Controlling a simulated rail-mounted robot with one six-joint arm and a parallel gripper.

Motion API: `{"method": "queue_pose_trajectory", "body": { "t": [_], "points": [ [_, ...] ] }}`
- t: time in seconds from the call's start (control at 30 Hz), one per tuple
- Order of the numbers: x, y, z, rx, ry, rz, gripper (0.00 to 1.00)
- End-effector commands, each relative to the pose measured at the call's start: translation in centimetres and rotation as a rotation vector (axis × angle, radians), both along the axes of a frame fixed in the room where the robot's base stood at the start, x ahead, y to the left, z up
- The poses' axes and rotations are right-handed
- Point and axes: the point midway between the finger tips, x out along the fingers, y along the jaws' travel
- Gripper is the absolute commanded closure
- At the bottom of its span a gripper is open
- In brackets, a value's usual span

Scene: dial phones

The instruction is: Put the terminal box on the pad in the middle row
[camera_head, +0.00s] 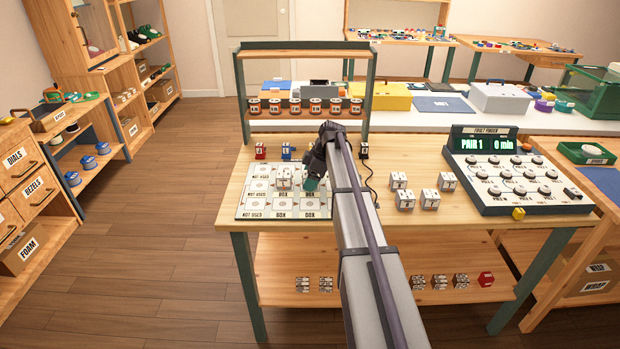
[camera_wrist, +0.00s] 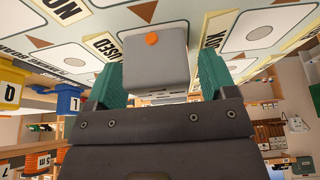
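The terminal box is a pale grey block with an orange dot, and it shows large in the wrist view (camera_wrist: 155,57). My gripper (camera_wrist: 158,78) has its green fingers on both sides of this box and looks shut on it. In the head view my gripper (camera_head: 311,181) is low over the labelled mat (camera_head: 244,206), right of its centre. A white box (camera_head: 283,178) shows just left of the fingers, partly hidden by them. The mat has rows of pads with "NOT USED" and "BOX" labels. I cannot tell whether the held box touches the mat.
Several white boxes (camera_head: 405,199) stand on the table right of my arm. The fault finder (camera_head: 514,170) reads "PAIR 1". A red block (camera_head: 260,151) and a blue block (camera_head: 286,152) stand behind the mat. A wooden rack (camera_head: 303,119) rises at the back.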

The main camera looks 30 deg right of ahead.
Motion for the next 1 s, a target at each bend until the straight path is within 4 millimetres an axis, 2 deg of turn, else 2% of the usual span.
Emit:
{"method": "queue_pose_trajectory", "body": {
  "t": [0.23, 0.33, 0.47, 0.73, 0.83, 1.0],
  "points": [
    [0.0, 0.0, 0.1, 0.0, 0.0, 0.0, 0.22],
    [0.0, -0.1, 0.9, 0.0, 0.0, 0.0, 0.22],
    [-0.4, -0.8, 3.4, 0.0, 0.0, -0.001, 0.22],
    [-1.5, -3.2, 10.2, 0.0, 0.0, -0.001, 0.22],
    [-1.8, -3.8, 11.5, 0.0, 0.001, -0.002, 0.22],
    [-2.1, -4.1, 11.6, 0.0, 0.002, -0.001, 0.22]
  ]
}}
